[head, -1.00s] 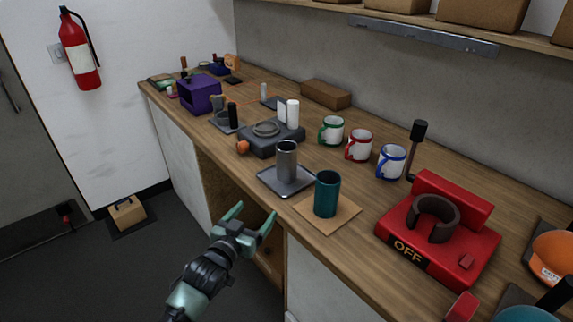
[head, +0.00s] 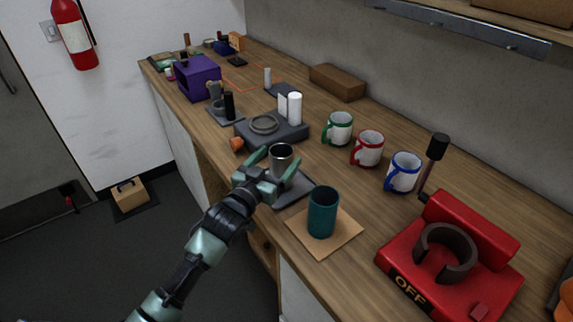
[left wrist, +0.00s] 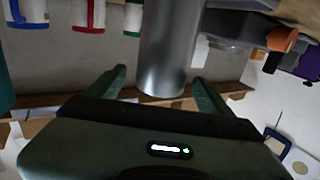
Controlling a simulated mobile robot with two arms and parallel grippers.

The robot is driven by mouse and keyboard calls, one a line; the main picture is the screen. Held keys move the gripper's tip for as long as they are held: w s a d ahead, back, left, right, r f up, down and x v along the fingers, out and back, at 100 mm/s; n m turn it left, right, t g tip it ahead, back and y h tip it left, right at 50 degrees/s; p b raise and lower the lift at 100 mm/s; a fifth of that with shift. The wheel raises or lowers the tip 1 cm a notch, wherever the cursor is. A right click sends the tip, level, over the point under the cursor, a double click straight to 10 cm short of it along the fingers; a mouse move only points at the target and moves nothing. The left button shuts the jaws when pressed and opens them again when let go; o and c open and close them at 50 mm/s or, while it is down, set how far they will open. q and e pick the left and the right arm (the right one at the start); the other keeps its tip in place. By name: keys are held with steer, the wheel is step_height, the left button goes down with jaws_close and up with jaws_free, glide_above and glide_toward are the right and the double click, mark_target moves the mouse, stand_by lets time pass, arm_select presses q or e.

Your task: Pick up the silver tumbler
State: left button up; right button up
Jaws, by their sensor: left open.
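The silver tumbler (head: 281,158) stands upright on a dark square tray (head: 297,189) near the counter's front edge. My left gripper (head: 270,168) is open in front of it, and its fingers partly hide the tumbler's lower part in the head view. In the left wrist view the tumbler (left wrist: 167,50) is between the two open fingertips, or just beyond them; I cannot tell how deep. The picture there appears upside down. My right gripper is not in view.
A teal tumbler (head: 322,213) stands on a tan square mat (head: 345,237) just right of the tray. A dark grey device (head: 290,134) sits behind. Several mugs, one green-trimmed (head: 337,129), stand farther back. A red press marked OFF (head: 447,262) is at the right.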

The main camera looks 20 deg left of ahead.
mark_target(286, 146)
arm_select(q)
steer(key=w, duration=0.1)
steer(key=w+r+p, duration=0.1)
steer(key=shift+w+d+r, duration=0.15)
steer(key=shift+w+d, duration=0.05)
steer(key=shift+w, duration=0.1)
steer(key=shift+w+d+f+p, duration=0.1)
steer(key=shift+w+d+p, duration=0.1)
steer(key=shift+w, duration=0.45)
steer(key=shift+w+d+f+p, duration=0.1)
steer(key=shift+w+p, duration=0.05)
steer(key=shift+w, duration=0.45)
steer(key=shift+w+f, duration=0.1)
steer(key=shift+w, duration=0.2)
steer(key=c, duration=1.6)
jaws_close()
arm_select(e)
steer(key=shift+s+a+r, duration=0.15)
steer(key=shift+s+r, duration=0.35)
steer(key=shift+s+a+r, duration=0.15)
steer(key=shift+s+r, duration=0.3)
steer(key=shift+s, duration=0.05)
